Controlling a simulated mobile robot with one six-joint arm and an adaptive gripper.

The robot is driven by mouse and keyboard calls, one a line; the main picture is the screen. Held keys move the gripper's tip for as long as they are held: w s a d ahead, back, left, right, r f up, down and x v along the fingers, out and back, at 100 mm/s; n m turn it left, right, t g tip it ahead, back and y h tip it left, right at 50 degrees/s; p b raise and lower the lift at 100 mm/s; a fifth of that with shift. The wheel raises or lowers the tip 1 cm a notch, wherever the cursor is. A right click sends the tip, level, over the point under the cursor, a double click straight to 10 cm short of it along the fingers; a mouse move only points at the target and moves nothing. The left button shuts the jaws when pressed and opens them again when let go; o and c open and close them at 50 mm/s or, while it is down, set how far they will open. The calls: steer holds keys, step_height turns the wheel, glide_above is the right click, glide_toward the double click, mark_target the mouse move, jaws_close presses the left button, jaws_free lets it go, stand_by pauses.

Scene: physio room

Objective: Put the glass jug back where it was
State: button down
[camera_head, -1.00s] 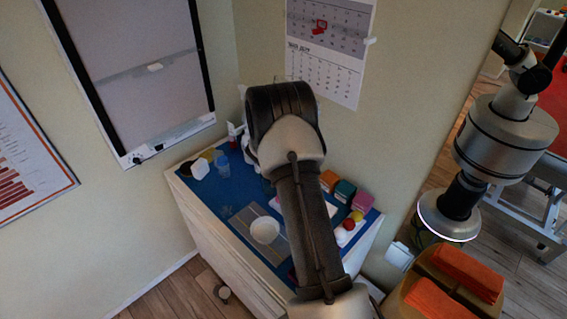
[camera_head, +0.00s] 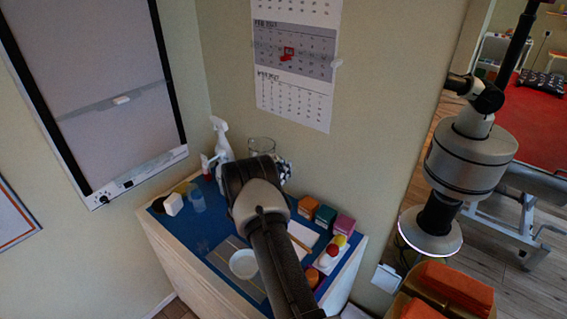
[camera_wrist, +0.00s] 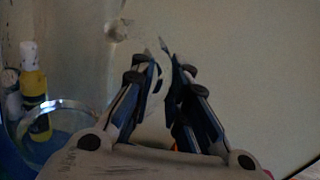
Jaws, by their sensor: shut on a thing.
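The clear glass jug (camera_head: 262,146) shows its upper part just behind the end of my arm, above the back of the blue-topped cabinet. My gripper is mostly hidden by my arm in the head view. In the wrist view my gripper (camera_wrist: 164,62) is shut on a pale curved piece that looks like the jug's handle (camera_wrist: 158,85). The jug's base is hidden, so I cannot tell whether it touches the cabinet top. A clear round rim (camera_wrist: 62,102) shows at the left of the wrist view; I cannot tell which vessel it belongs to.
The cabinet (camera_head: 215,258) stands against the wall. A white spray bottle (camera_head: 221,140) is left of the jug. A blue cup (camera_head: 196,198), a white bowl (camera_head: 243,264) and coloured boxes (camera_head: 325,215) also stand on top. A yellow-banded bottle (camera_wrist: 33,85) shows in the wrist view.

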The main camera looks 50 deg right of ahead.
steer(key=shift+f+b, duration=0.6)
steer(key=shift+f, duration=1.55)
steer(key=c, duration=2)
jaws_free()
steer(key=shift+f, duration=0.25)
steer(key=o, duration=0.4)
steer(key=shift+o, duration=0.2)
steer(key=shift+r, duration=0.1)
